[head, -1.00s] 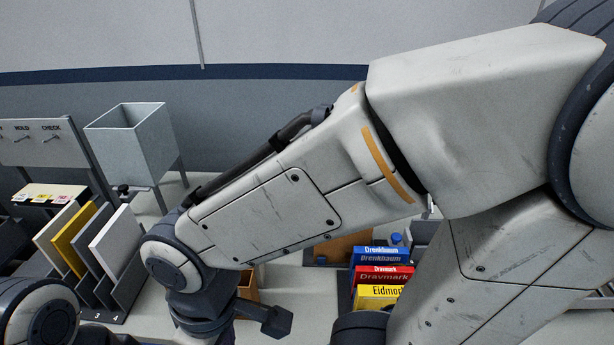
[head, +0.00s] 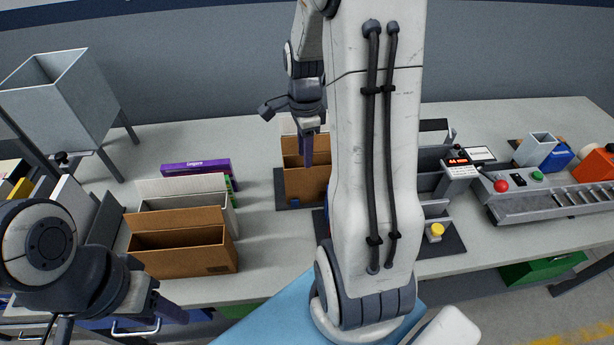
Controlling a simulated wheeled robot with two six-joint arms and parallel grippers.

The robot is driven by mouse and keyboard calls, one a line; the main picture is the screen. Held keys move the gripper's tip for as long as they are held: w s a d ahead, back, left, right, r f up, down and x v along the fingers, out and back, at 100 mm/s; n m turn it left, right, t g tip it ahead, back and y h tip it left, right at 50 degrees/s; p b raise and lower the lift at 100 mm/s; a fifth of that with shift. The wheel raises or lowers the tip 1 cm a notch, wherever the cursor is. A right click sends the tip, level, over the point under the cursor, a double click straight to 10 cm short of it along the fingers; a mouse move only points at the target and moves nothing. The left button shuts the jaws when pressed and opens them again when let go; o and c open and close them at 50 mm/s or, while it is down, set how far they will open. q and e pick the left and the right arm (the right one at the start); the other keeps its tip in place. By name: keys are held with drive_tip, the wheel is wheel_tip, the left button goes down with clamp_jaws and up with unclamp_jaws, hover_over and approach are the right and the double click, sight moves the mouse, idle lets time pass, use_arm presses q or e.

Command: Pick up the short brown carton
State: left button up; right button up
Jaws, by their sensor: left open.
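I cannot tell for sure which is the short one. My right gripper (head: 290,130) is over the middle group, one finger reaching down in front of those cartons; its jaw gap is unclear. My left gripper (head: 160,305) is open, low at the left, near the table's front edge below the left cartons, and appears empty.
A purple box (head: 195,167) lies behind the left cartons. A grey hopper (head: 62,95) stands at the far left. A conveyor-like machine (head: 550,195) with red and green buttons is at the right. My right arm hides the table's middle. Bare table shows between the carton groups.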

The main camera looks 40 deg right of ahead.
sight(313, 179)
drive_tip(key=f, duration=0.3)
drive_tip(key=d+f+m+p, duration=0.1)
drive_tip(key=f, duration=0.3)
drive_tip(key=d+f+m+p, duration=0.1)
drive_tip(key=f, duration=0.3)
drive_tip(key=shift+s+d+f, duration=0.15)
drive_tip(key=shift+s+f, duration=0.05)
drive_tip(key=shift+s, duration=0.2)
clamp_jaws()
idle(1.0)
